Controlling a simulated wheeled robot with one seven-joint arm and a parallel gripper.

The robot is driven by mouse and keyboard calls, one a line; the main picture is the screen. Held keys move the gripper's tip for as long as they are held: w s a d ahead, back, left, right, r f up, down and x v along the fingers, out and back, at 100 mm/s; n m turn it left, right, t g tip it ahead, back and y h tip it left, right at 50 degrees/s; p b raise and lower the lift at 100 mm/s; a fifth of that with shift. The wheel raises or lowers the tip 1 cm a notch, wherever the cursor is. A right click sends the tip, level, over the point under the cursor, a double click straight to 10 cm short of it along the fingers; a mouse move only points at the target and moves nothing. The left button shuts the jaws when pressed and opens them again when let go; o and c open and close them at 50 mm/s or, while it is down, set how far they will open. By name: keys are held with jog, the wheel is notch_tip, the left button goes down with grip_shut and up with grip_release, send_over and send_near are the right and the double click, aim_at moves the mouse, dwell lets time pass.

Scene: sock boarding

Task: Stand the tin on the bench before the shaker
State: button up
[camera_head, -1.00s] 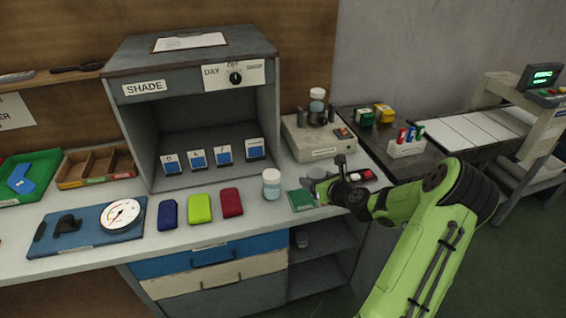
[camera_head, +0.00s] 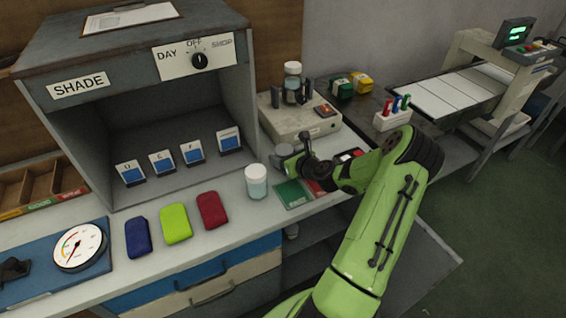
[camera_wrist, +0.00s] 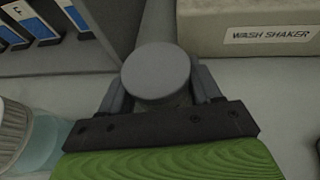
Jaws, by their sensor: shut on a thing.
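The tin (camera_wrist: 157,70) has a round, plain grey lid and sits between my gripper's two fingers (camera_wrist: 158,92); its side is mostly hidden. In the head view my gripper (camera_head: 291,162) is at the front of the wash shaker, over or on the bench (camera_head: 235,218), behind a green card. I cannot tell whether the tin touches the bench. The wash shaker (camera_head: 300,118) is a beige box with a clamped, white-lidded bottle on top; its labelled front also shows in the wrist view (camera_wrist: 250,32), beyond the tin and to the right.
A white-lidded jar (camera_head: 257,182) stands close left of my gripper. A green card (camera_head: 293,194) and red items lie in front. The grey shade booth (camera_head: 150,120) with blue-white cards rises at left. Blue, lime and red pouches (camera_head: 212,210) lie along the bench.

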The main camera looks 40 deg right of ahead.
jog(key=shift+f, duration=0.75)
jog(key=shift+r, duration=0.15)
jog(key=o, duration=1.1)
jog(key=shift+s+r, duration=0.1)
jog(key=shift+s, duration=0.1)
jog(key=p+v, duration=0.2)
jog(key=v, duration=0.9)
jog(key=shift+s+a+r, duration=0.1)
jog(key=shift+s, duration=0.2)
